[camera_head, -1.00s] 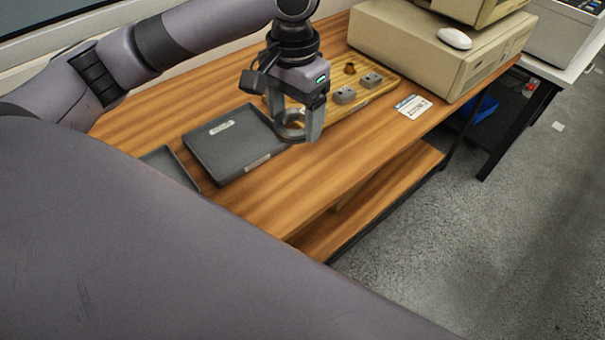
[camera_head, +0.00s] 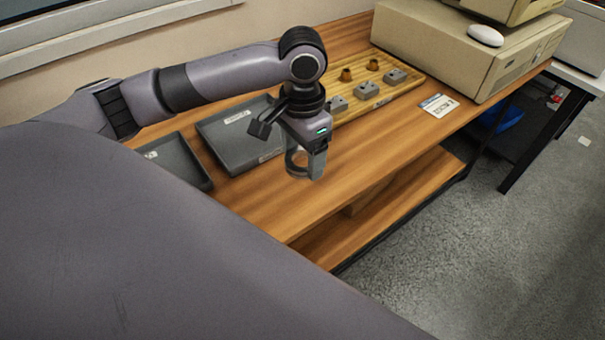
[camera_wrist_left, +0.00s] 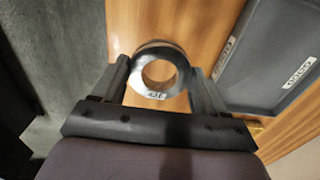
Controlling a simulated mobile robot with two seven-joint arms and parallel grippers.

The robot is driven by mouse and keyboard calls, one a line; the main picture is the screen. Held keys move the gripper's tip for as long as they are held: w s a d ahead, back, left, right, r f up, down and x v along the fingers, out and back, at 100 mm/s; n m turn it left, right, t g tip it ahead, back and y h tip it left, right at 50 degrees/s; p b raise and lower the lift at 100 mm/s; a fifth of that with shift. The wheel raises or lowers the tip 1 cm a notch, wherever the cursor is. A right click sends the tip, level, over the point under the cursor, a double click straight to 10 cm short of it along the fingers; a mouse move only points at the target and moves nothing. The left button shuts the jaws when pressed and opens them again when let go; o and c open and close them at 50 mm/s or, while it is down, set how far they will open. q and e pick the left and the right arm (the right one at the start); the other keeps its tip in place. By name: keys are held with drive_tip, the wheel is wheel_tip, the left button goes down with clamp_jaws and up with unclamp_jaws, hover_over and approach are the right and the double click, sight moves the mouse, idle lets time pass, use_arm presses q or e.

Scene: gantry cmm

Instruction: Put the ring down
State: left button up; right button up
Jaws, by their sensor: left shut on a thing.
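My left gripper (camera_head: 303,168) points down near the front edge of the wooden table. It is shut on a grey metal ring (camera_wrist_left: 158,94), which sits between the two fingers in the left wrist view with its hole facing the camera and a small dark marking on its rim. In the head view the ring (camera_head: 291,170) is partly hidden by a finger. Whether it touches the tabletop I cannot tell. My right gripper is not in view.
Two dark grey labelled trays, a larger one (camera_head: 215,137) and a smaller one (camera_head: 178,172), lie left of the gripper. Behind it is a wooden board (camera_head: 400,91) with grey blocks and brown pieces. A beige computer (camera_head: 430,45) and card (camera_head: 439,105) are right. Bare tabletop (camera_head: 262,205) lies in front.

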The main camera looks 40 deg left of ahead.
sight(302, 185)
use_arm(q)
drive_tip(key=shift+f+b, duration=0.5)
drive_tip(key=shift+f, duration=2.25)
drive_tip(key=shift+f, duration=0.1)
drive_tip(key=o, duration=1.5)
drive_tip(key=shift+f, duration=0.1)
